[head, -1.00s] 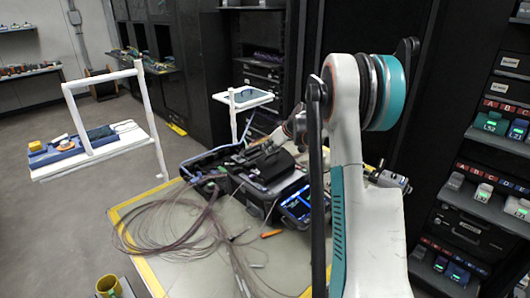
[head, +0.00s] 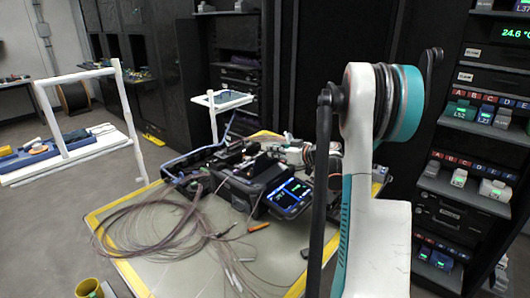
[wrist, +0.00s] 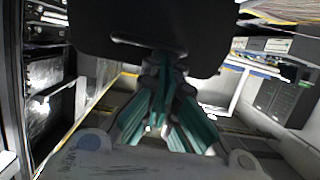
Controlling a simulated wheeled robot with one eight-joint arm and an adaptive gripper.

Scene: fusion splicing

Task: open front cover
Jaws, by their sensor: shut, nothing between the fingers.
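The fusion splicer (head: 247,190) is a dark box on the work table, with a lit screen (head: 291,194) on its right side. Dark parts rise along its top, but I cannot tell the front cover apart from them or judge whether it is open. In the wrist view, my gripper (wrist: 158,128) has its teal fingers drawn together with nothing between them. A large dark rounded panel (wrist: 150,35) fills the top of that view, close above the fingers; I cannot tell if they touch it. In the head view my wrist is just behind the splicer's screen, and the fingertips are not clear.
Loose fibre coils (head: 150,225) spread over the table's front left. An orange tool (head: 258,227) lies in front of the splicer. A yellow cup (head: 88,288) stands at the lower left. Equipment racks (head: 470,185) stand close on the right.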

